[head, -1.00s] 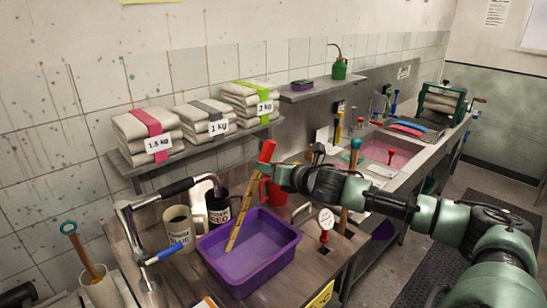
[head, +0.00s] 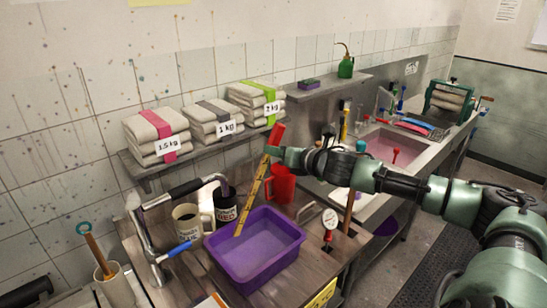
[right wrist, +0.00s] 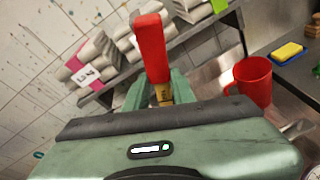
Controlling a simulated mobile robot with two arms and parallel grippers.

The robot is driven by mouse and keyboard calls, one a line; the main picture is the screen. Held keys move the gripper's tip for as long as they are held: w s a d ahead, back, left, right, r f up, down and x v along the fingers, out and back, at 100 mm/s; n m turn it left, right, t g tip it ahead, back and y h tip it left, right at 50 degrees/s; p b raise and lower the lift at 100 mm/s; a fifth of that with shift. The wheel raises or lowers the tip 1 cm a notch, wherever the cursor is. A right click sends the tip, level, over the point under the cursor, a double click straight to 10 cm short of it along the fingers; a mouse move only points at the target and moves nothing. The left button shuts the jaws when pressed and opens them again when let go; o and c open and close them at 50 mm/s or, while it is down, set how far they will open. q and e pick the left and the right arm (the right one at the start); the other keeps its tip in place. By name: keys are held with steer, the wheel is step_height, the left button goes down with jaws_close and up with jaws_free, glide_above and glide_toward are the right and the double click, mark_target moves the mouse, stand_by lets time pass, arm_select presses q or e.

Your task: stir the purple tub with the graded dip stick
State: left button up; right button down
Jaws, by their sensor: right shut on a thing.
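The graded dip stick (head: 254,197) is a yellow marked stick with a red handle (head: 277,135). My right gripper (head: 273,154) is shut on it just below the handle, which also shows in the right wrist view (right wrist: 151,47). The stick leans, its lower end down and to the left. The purple tub (head: 262,272) stands on the wooden bench with purple liquid inside. The stick's lower end shows against the tub's back left inside; I cannot tell whether it touches the liquid. My left gripper is not in view.
A white mug (head: 187,222), a black mug (head: 226,205) and a metal tap with a blue lever (head: 175,250) stand left of and behind the tub. A red jug (head: 283,186) is behind it, a dial gauge (head: 330,219) right. A shelf with folded cloth bundles (head: 157,137) hangs above.

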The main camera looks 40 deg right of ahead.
steer(key=shift+s+d+r, duration=0.1)
steer(key=shift+d+r, duration=0.2)
steer(key=shift+r, duration=0.4)
steer(key=shift+s+d+r, duration=0.15)
steer(key=shift+d+r, duration=0.1)
steer(key=shift+r, duration=0.5)
steer(key=shift+s+d+r, duration=0.1)
steer(key=shift+d+r, duration=0.2)
steer(key=shift+r, duration=0.4)
step_height(320, 180, up, 11)
glide_above(280, 135)
steer(key=s, duration=0.1)
steer(key=shift+s+a, duration=0.1)
steer(key=shift+s, duration=0.1)
steer(key=shift+f, duration=0.1)
